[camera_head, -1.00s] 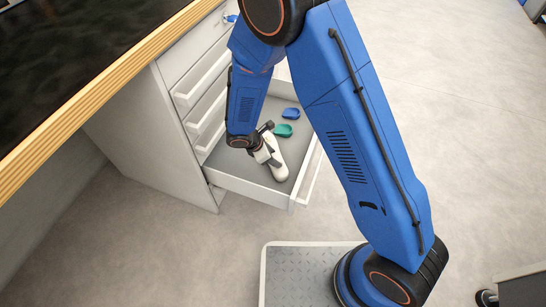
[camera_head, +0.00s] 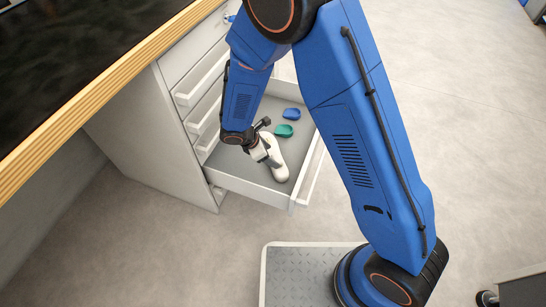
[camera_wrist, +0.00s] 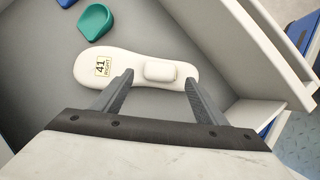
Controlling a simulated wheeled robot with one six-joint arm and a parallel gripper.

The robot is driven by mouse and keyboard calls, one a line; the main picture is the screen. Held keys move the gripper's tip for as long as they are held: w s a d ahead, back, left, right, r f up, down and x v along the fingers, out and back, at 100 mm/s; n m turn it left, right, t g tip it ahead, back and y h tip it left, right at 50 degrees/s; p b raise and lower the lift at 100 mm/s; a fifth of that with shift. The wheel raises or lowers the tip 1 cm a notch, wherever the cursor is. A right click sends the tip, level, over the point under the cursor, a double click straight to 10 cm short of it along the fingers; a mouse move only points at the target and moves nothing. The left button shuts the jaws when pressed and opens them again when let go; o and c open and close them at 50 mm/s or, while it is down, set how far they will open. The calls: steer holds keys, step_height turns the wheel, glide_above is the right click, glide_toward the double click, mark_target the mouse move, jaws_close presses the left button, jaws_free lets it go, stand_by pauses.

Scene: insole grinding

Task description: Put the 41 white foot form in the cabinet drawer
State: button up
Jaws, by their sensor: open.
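The white foot form (camera_wrist: 122,66) lies in the open bottom drawer (camera_head: 240,184) of the cabinet (camera_head: 150,130). Its label reads "41 RIGHT" in the wrist view, and a raised white block stands on it. My gripper (camera_wrist: 159,84) is open, with its two fingertips apart on either side of that block. In the head view the form (camera_head: 279,172) lies near the drawer's front, partly hidden by my gripper. I cannot tell whether the fingers touch it.
A green piece (camera_head: 284,130) and a blue piece (camera_head: 291,114) lie in the drawer beyond the form. The drawer's front wall (camera_head: 308,172) stands close by. The desk top (camera_head: 90,60) overhangs at the left.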

steer(key=v, duration=0.8)
steer(key=shift+r, duration=0.3)
steer(key=shift+a, duration=0.1)
steer(key=s+d+r+m+g+y, duration=0.1)
steer(key=s+d+r+m+y, duration=0.1)
steer(key=d+r+m, duration=1.4)
steer(key=s+d+r+m+t+y, duration=0.1)
steer(key=s+d+r+m, duration=0.2)
steer(key=s+d+r, duration=0.4)
steer(key=s+d+r+m+t+y, duration=0.1)
steer(key=s+d+r+m+y, duration=0.1)
steer(key=s+d+r, duration=0.5)
steer(key=shift+s+d+m+t, duration=0.4)
steer(key=shift+s+d+m, duration=0.3)
steer(key=shift+s+d, duration=1.85)
